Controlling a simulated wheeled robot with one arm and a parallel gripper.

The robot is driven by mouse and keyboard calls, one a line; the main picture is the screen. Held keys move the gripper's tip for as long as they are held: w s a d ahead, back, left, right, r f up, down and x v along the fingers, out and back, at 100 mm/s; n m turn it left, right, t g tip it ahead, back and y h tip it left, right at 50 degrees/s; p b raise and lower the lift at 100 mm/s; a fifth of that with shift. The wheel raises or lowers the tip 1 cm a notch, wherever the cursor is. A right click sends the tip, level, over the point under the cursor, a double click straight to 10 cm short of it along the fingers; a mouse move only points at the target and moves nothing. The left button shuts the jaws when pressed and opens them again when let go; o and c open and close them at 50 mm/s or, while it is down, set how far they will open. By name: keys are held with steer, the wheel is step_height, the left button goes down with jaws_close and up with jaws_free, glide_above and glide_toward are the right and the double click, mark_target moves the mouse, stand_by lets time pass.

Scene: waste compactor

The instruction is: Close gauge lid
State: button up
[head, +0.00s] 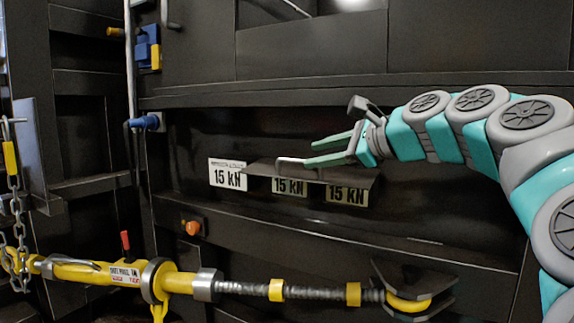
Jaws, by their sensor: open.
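A dark flat flap (350,178), which looks like the gauge lid, stands out from the black wall in the middle of the head view. It has a small pale bar handle (291,161) near its left part. "15 kN" labels show beside and below it. I cannot make out a gauge face. My gripper (318,151) is open, with its two teal fingers pointing left just above the flap and near the handle. I see nothing between the fingers, and I cannot tell whether the lower finger touches the handle.
A white "15 kN" label (227,174) is on the wall to the left. An orange knob (192,228) sits below it. A yellow load binder (120,273) with a threaded rod runs across the bottom. A chain (14,195) hangs at far left.

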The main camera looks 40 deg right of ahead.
mark_target(293, 160)
steer(key=x, duration=0.7)
steer(key=shift+w+a+f, duration=0.15)
steer(key=shift+w, duration=0.15)
jaws_close()
stand_by(1.1)
